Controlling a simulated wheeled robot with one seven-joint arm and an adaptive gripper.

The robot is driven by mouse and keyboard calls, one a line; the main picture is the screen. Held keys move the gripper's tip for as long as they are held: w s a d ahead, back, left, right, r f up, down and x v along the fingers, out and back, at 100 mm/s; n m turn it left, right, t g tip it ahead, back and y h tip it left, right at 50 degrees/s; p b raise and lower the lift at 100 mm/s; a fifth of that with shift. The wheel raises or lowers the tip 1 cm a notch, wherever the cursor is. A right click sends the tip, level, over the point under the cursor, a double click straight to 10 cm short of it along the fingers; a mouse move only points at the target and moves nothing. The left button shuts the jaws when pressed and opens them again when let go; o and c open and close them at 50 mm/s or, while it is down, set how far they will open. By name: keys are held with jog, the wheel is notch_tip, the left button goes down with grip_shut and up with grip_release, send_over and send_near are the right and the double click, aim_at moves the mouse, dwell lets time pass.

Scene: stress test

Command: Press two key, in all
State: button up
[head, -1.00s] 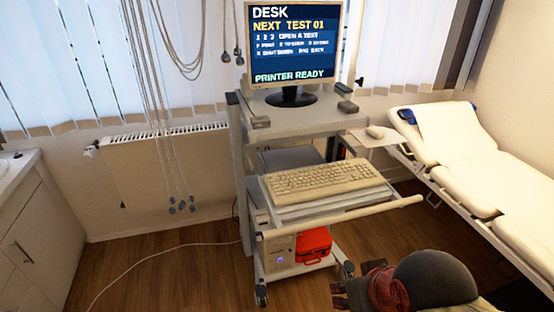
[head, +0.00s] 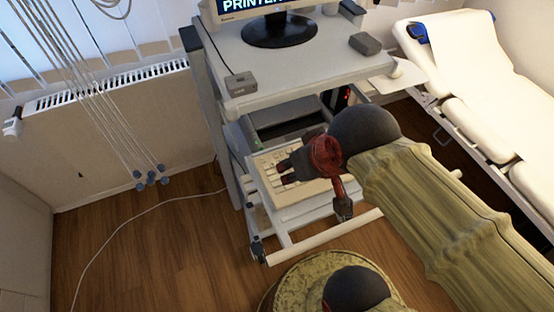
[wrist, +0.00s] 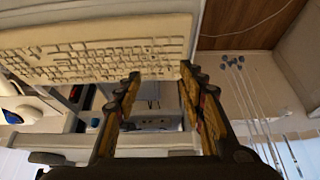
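The beige keyboard (head: 262,163) lies on the cart's pull-out shelf. In the wrist view the keyboard (wrist: 90,48) spans the upper left, with rows of keys that are too blurred to read. My gripper (head: 284,172) is over the keyboard in the head view, its fingers pointing left. In the wrist view my gripper (wrist: 160,73) has its two fingers apart with nothing between them. I cannot tell whether a fingertip touches a key. The monitor (head: 262,10) is mostly cut off, showing only "PRINTER".
The cart's upper shelf (head: 290,65) overhangs the back of the keyboard shelf. A white rail (head: 325,237) runs along its front. An exam bed (head: 480,90) is at the right and a radiator (head: 110,120) at the left. Cables hang at the left; the floor there has a thin cord.

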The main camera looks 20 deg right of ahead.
jog(key=c, duration=0.3)
dwell(0.4)
